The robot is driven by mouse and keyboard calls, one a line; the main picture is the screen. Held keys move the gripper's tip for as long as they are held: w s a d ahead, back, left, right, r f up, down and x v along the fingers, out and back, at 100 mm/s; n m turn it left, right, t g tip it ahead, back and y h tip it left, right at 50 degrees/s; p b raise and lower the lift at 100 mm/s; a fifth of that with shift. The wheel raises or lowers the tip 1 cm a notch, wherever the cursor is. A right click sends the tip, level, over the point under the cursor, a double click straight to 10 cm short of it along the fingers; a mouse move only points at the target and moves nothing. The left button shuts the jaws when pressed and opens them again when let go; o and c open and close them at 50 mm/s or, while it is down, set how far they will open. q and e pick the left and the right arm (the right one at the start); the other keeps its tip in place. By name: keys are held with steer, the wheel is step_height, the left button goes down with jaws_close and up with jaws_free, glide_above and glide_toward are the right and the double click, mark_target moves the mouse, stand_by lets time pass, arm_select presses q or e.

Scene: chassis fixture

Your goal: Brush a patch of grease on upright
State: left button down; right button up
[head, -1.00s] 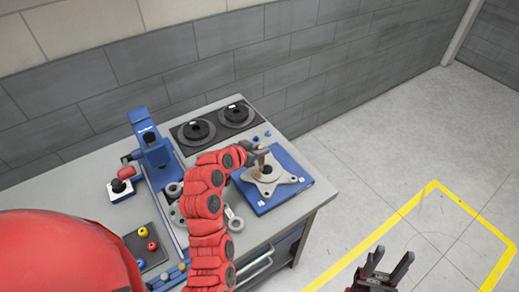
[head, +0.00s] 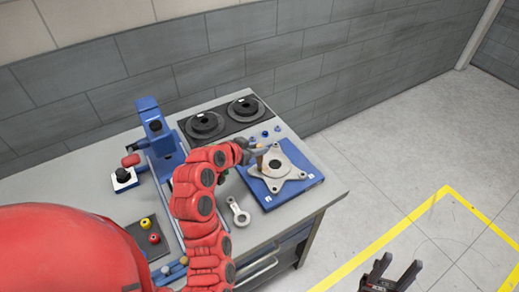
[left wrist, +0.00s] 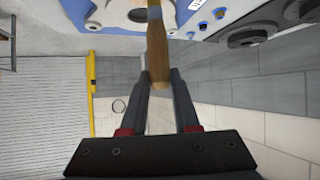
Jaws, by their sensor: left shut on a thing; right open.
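The upright (head: 290,172), a grey metal part with several lobes and a round centre, lies on a blue plate (head: 313,180) at the bench's right end. My left gripper (head: 258,148) is shut on a brush, whose wooden handle (left wrist: 157,45) stands between the fingers in the left wrist view. The brush (head: 260,162) points down at the upright's left side; I cannot tell whether its tip touches. The upright shows only partly at the top of the left wrist view. No grease patch can be made out. My right gripper (head: 390,272) is open and empty, over the floor.
Two black discs (head: 243,108) sit on a dark mat behind. A blue upright fixture (head: 158,130), a ring-ended metal link (head: 238,212) and a button box (head: 123,178) are on the bench. A yellow line (head: 405,224) marks the clear floor at right.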

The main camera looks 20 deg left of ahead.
arm_select(q)
steer(key=w+d+b, duration=0.1)
steer(key=b, duration=0.1)
steer(key=w+d+b, duration=0.1)
steer(key=d+b, duration=0.1)
steer(key=shift+w+d+f, duration=0.1)
steer(key=shift+w+d, duration=0.15)
steer(key=shift+d, duration=0.05)
stand_by(1.6)
step_height(320, 180, up, 6)
steer(key=shift+p, duration=0.45)
